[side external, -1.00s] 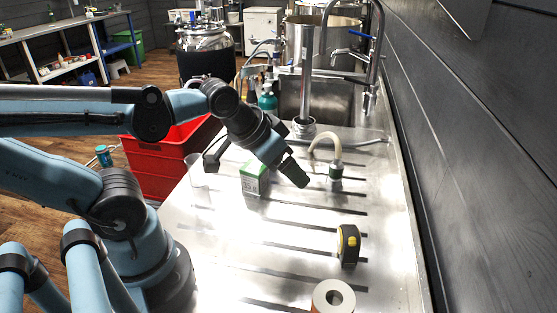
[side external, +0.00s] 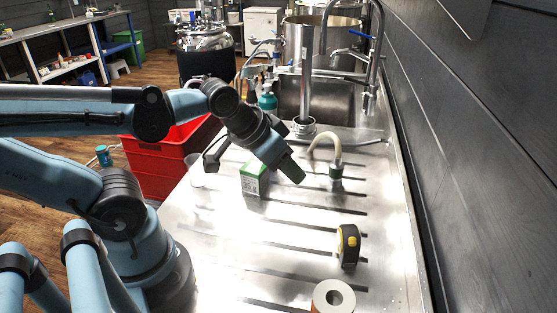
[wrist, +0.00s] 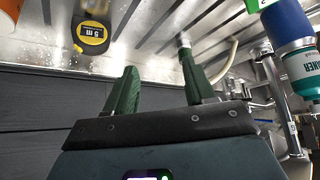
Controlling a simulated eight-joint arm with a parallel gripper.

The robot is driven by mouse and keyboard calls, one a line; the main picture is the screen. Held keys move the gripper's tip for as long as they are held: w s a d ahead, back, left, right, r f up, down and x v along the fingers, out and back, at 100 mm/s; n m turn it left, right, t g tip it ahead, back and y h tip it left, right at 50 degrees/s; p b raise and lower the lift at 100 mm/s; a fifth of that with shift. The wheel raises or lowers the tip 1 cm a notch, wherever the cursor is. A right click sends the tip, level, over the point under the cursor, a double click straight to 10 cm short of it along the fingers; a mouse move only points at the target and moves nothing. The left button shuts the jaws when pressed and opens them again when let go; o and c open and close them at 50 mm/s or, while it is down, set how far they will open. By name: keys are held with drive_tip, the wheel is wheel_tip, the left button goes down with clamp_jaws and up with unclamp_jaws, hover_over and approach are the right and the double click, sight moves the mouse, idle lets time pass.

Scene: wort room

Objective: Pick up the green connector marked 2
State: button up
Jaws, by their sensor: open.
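The green connector (side external: 336,171) stands on the steel counter at the end of a pale hose, right of my gripper in the side view. In the wrist view its metal end (wrist: 183,41) shows just beyond the right finger, and its green body blends with that finger. I cannot read a number on it. My gripper (side external: 299,179) is above the counter, apart from the connector. In the wrist view my gripper (wrist: 157,66) is open and empty, its two green fingers spread wide.
A green and white box (side external: 254,180) stands left of the connector. A black and yellow tape measure (side external: 348,246) and a tape roll (side external: 333,297) are nearer. The hose (side external: 323,138), sink (side external: 316,100) and teal bottle (side external: 267,101) lie behind. A dark wall (side external: 470,180) bounds the right side.

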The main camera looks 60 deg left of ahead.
drive_tip(key=m+t+h, duration=0.3)
drive_tip(key=m+h, duration=0.5)
approach(343, 165)
drive_tip(key=x, duration=0.6)
drive_tip(key=r+x, duration=0.1)
drive_tip(key=x, duration=0.2)
drive_tip(key=shift+w+d+f, duration=0.15)
drive_tip(key=shift+w+d, duration=0.2)
drive_tip(key=shift+w, duration=0.1)
clamp_jaws()
